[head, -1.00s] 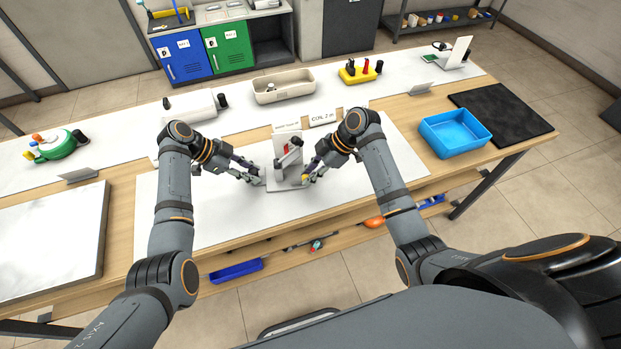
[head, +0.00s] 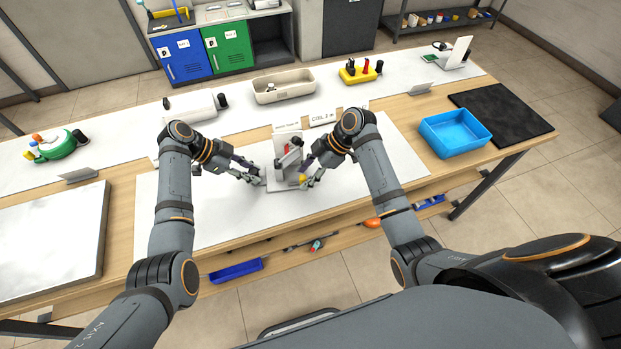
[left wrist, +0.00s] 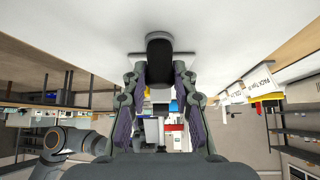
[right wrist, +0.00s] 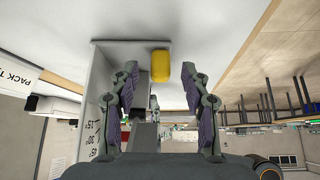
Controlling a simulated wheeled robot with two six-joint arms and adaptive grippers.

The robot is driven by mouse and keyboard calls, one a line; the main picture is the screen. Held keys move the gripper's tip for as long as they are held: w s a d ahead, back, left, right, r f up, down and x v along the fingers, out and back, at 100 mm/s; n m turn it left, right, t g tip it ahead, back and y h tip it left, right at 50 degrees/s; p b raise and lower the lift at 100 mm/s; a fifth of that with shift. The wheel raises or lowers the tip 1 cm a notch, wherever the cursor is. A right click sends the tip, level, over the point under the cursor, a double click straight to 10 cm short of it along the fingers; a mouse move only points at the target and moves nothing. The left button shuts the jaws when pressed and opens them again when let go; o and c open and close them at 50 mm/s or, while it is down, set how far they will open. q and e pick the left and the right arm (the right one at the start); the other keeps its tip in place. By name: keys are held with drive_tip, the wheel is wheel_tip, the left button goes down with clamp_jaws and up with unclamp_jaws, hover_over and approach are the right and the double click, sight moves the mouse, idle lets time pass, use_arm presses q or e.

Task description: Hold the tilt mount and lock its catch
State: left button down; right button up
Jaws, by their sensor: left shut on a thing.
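The tilt mount (head: 284,182) stands on the white work mat in front of me, with a pale base, an upright plate and a grey-and-red part. My left gripper (head: 262,181) is at its left side, shut on a black grip (left wrist: 159,60) that shows between its fingers in the left wrist view. My right gripper (head: 308,183) is at the mount's right side. In the right wrist view its fingers (right wrist: 159,72) are apart, with the yellow catch (right wrist: 160,66) between and just beyond them. Angle marks show on the mount's side plate (right wrist: 92,125). The catch's exact setting cannot be told.
A blue tray (head: 455,146) and a dark mat (head: 510,118) are at the right. A beige bin (head: 258,92), a yellow holder (head: 355,80) and label cards stand behind. A white board (head: 50,235) is at the left. The front of the work mat (head: 215,220) is clear.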

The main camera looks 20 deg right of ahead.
drive_tip(key=v, duration=1.2)
use_arm(q)
drive_tip(key=c, duration=1)
unclamp_jaws()
drive_tip(key=v, duration=1.2)
